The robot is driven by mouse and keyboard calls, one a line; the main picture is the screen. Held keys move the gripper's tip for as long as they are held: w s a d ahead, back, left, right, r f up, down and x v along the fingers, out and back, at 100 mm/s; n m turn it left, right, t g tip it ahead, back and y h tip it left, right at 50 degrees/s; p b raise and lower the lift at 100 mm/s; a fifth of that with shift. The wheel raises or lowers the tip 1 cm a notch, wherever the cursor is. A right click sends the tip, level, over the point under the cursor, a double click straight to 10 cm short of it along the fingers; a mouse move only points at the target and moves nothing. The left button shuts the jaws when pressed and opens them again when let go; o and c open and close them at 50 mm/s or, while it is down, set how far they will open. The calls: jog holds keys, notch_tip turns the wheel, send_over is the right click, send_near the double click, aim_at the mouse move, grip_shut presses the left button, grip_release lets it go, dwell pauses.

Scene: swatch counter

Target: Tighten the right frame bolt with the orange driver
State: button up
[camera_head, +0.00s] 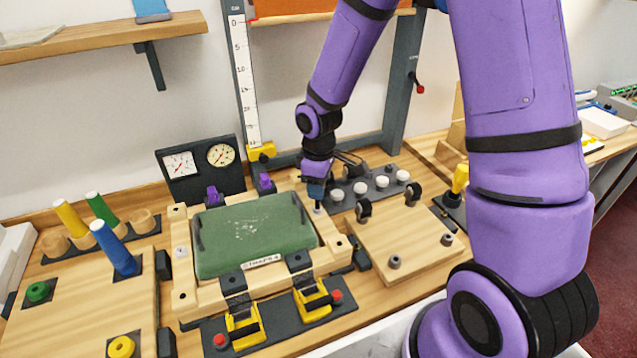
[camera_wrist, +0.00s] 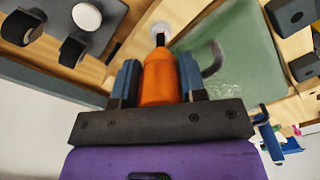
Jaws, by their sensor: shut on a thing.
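My gripper (camera_head: 316,190) is shut on the orange driver (camera_wrist: 159,78), which shows between the fingers in the wrist view. The driver points down, and its dark shaft ends at a pale round bolt spot (camera_wrist: 161,30) on the wooden frame. I cannot tell whether the tip is seated in the bolt or just above it. The wooden frame (camera_head: 182,230) surrounds a green pad (camera_head: 255,235), and my gripper is over its back right corner. A pale bolt (camera_head: 181,252) shows on the frame's left side. My gripper mostly hides the driver in the head view.
Yellow clamps (camera_head: 243,325) stand at the frame's front. A wooden board (camera_head: 405,245) with posts is at right, a gauge panel (camera_head: 200,170) behind. Blue (camera_head: 115,248), green and yellow handles stand at left.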

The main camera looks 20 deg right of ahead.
jog(key=shift+f, duration=0.35)
dwell(0.8)
dwell(0.4)
jog(key=m, duration=0.7)
jog(key=shift+a, duration=0.15)
jog(key=m, duration=0.4)
jog(key=shift+a+m, duration=0.1)
jog(key=shift+m, duration=0.2)
jog(key=m, duration=0.3)
jog(key=o, duration=0.7)
